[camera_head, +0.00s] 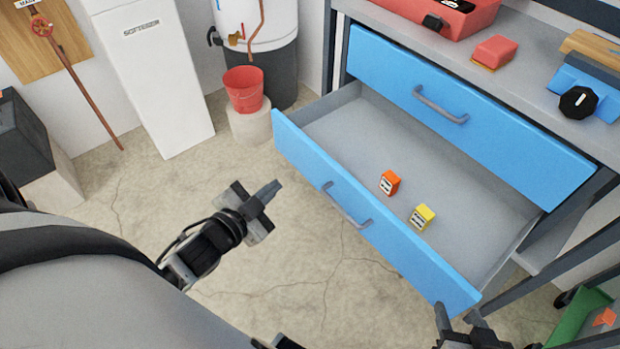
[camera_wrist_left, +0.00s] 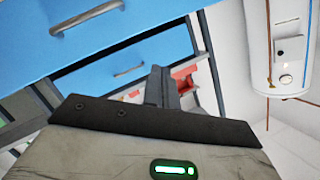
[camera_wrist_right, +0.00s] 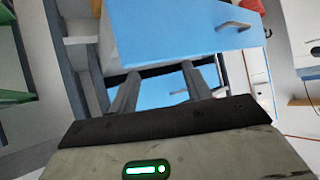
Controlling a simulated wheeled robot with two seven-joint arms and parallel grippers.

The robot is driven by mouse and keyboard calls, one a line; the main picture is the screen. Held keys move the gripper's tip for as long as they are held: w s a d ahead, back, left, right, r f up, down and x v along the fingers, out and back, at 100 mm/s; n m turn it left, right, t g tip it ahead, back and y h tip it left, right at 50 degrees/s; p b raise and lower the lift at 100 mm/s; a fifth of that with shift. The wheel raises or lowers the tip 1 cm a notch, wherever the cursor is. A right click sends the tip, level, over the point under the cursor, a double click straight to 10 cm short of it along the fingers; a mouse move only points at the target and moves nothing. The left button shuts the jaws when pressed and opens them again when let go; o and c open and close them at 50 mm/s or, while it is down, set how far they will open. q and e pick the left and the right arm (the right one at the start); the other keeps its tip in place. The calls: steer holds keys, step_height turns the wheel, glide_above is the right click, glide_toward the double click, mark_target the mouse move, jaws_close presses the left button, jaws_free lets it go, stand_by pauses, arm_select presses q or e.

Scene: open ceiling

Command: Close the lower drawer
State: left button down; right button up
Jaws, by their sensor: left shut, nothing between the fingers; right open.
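The lower drawer (camera_head: 300,155) is blue-fronted with a grey handle (camera_head: 347,205) and stands pulled out. An orange box (camera_head: 389,183) and a yellow box (camera_head: 422,217) lie inside it. The upper drawer (camera_head: 470,110) above it is shut. My left gripper (camera_head: 272,190) is shut and empty, left of the drawer front and apart from it; the blue front also shows in the left wrist view (camera_wrist_left: 150,18). My right gripper (camera_head: 458,315) is open by the drawer's near right corner, partly cut off by the frame edge. In the right wrist view the drawer front (camera_wrist_right: 180,30) is ahead of the open fingers (camera_wrist_right: 158,80).
The workbench top (camera_head: 420,30) holds a red toolbox (camera_head: 460,15), a red block (camera_head: 494,52) and a blue tool with a black knob (camera_head: 578,102). A red bucket (camera_head: 243,88) stands near the boiler. A green bin (camera_head: 585,315) is at the lower right.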

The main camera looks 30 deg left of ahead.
arm_select(q)
steer(key=w+a+f+m+t+h+b, duration=0.2)
steer(key=w+a+f+m+b, duration=0.1)
steer(key=a+f+m+b, duration=0.25)
steer(key=m+h+b, duration=0.4)
steer(key=m+b, duration=0.5)
steer(key=b, duration=0.3)
glide_toward(312, 151)
steer(key=shift+g, duration=0.4)
steer(key=x, duration=0.6)
steer(key=shift+w+r, duration=0.25)
steer(key=shift+r, duration=0.1)
steer(key=shift+w+d, duration=0.1)
steer(key=shift+w, duration=0.05)
arm_select(e)
steer(key=a+f+t+y, duration=0.1)
steer(key=a+f, duration=0.3)
steer(key=f, duration=0.6)
steer(key=shift+w+a+f+y, duration=0.2)
steer(key=shift+w+a+y, duration=0.1)
steer(key=shift+y, duration=0.4)
